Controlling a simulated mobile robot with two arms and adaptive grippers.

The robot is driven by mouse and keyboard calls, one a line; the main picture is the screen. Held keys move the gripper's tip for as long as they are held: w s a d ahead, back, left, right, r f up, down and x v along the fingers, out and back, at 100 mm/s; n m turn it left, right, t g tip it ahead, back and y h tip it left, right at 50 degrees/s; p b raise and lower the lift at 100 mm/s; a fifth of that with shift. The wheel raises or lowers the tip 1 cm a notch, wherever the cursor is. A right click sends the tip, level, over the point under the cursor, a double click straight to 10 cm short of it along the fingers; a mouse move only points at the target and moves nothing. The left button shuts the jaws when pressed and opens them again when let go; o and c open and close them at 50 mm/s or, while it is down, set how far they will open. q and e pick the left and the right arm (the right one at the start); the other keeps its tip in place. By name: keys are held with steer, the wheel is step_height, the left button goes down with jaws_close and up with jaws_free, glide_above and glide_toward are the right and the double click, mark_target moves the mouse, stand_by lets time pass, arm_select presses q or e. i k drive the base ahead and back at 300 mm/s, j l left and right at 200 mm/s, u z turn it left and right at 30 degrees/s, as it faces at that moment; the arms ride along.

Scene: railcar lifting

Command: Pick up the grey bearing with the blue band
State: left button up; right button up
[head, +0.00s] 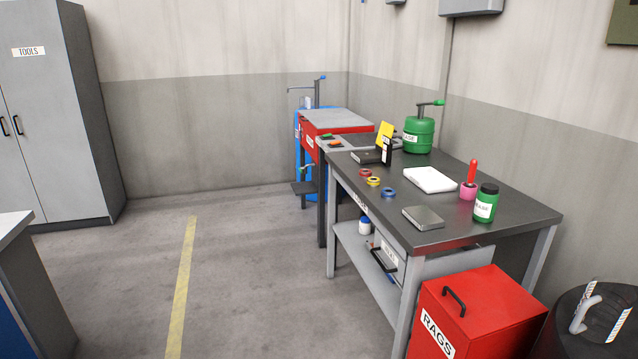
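A small ring with a blue band (388,194), which looks like the grey bearing, lies on the dark top of the workbench (455,222) near its left edge. A ring with a yellow band (373,182) and a ring with a red band (365,173) lie just behind it in a row. The rings are small in the head view, so their grey parts are hard to make out. Neither of my grippers is in view.
A flat metal plate (423,216), white tray (431,180), green jar (486,203) and green grease pump (419,133) stand on the bench. A red rags bin (475,308) and a dark drum (590,325) stand in front. The floor (250,270) left of the bench is clear.

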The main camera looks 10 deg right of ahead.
mark_target(388, 193)
steer(key=i+j+z, duration=0.1)
steer(key=i+z, duration=0.35)
steer(key=i+j+z, duration=0.3)
steer(key=i+z, duration=0.2)
steer(key=i+j+z, duration=0.7)
steer(key=j+z, duration=0.2)
steer(key=j, duration=0.1)
